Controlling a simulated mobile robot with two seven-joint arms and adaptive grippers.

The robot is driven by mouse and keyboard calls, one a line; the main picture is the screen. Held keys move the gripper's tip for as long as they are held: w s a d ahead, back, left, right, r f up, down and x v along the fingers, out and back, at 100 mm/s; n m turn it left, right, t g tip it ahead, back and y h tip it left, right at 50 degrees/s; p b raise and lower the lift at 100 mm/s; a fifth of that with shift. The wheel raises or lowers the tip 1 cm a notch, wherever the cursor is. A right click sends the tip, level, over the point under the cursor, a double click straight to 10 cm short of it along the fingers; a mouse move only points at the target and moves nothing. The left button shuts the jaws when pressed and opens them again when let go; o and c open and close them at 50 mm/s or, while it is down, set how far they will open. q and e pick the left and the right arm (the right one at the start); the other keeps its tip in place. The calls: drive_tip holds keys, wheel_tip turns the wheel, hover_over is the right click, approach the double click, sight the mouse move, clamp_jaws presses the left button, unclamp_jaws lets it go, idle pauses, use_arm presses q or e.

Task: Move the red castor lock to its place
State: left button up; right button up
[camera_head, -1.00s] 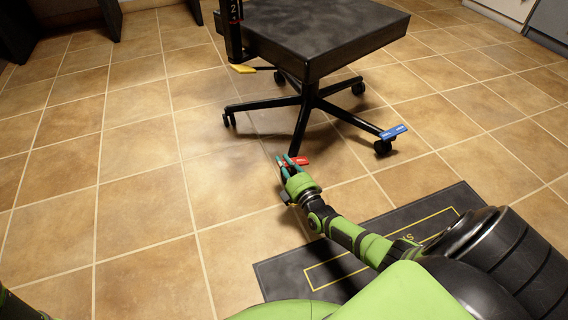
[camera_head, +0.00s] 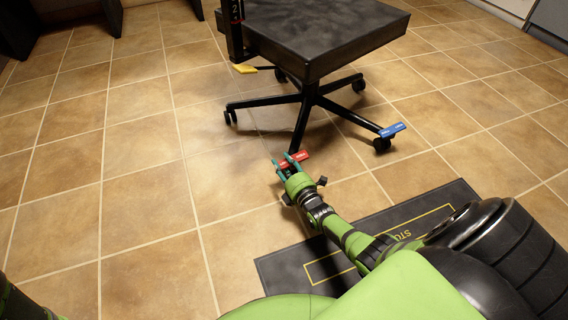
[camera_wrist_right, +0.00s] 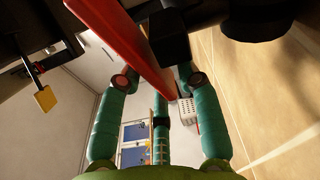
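The red castor lock (camera_head: 302,157) is a flat red bar at the foot of the chair's near leg. In the right wrist view the red bar (camera_wrist_right: 123,45) runs diagonally past my fingertips, with a black block beside it. My right gripper (camera_head: 284,162) has teal fingers and is at the lock. In the right wrist view the gripper (camera_wrist_right: 155,82) has its fingers spread, with the bar crossing the gap above them; I cannot tell whether they touch it. The near castor is hidden. My left gripper is out of view.
The black chair base (camera_head: 308,92) stands ahead under a dark square seat (camera_head: 330,35). A blue lock (camera_head: 393,129) sits on its right castor and a yellow lock (camera_head: 245,69) near the back left. A dark mat (camera_head: 290,268) lies at front right. Tiled floor at left is clear.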

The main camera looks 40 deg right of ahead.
idle(0.3)
drive_tip(key=shift+d+r+m+t+b, duration=0.15)
drive_tip(key=shift+m+b, duration=0.1)
drive_tip(key=shift+m, duration=0.25)
drive_tip(key=shift+a+r+m+t+b, duration=0.1)
drive_tip(key=shift+m+t+b, duration=0.1)
drive_tip(key=shift+m, duration=0.3)
drive_tip(key=shift+d+r+m+b, duration=0.1)
drive_tip(key=shift+r+m+b, duration=0.1)
drive_tip(key=shift+m+b, duration=0.7)
drive_tip(key=shift+s+r+m, duration=0.15)
drive_tip(key=shift+s+m, duration=0.05)
drive_tip(key=shift+m, duration=0.4)
drive_tip(key=s+a+r+m+g+p, duration=0.2)
drive_tip(key=s+a+r+g+p, duration=0.1)
drive_tip(key=s+p, duration=0.6)
drive_tip(key=s+a+r+m+g+y+p, duration=0.1)
drive_tip(key=s+a+r+m+g+p, duration=0.1)
drive_tip(key=s+p, duration=0.7)
drive_tip(key=s+a+r+m+g+y+p, duration=0.1)
drive_tip(key=s+a+r+g+p, duration=0.3)
drive_tip(key=p, duration=1.7)
drive_tip(key=s+r+m+g, duration=0.1)
drive_tip(key=s+r, duration=0.1)
drive_tip(key=s, duration=0.2)
drive_tip(key=shift+s+a+m, duration=0.2)
drive_tip(key=shift+s+m, duration=0.2)
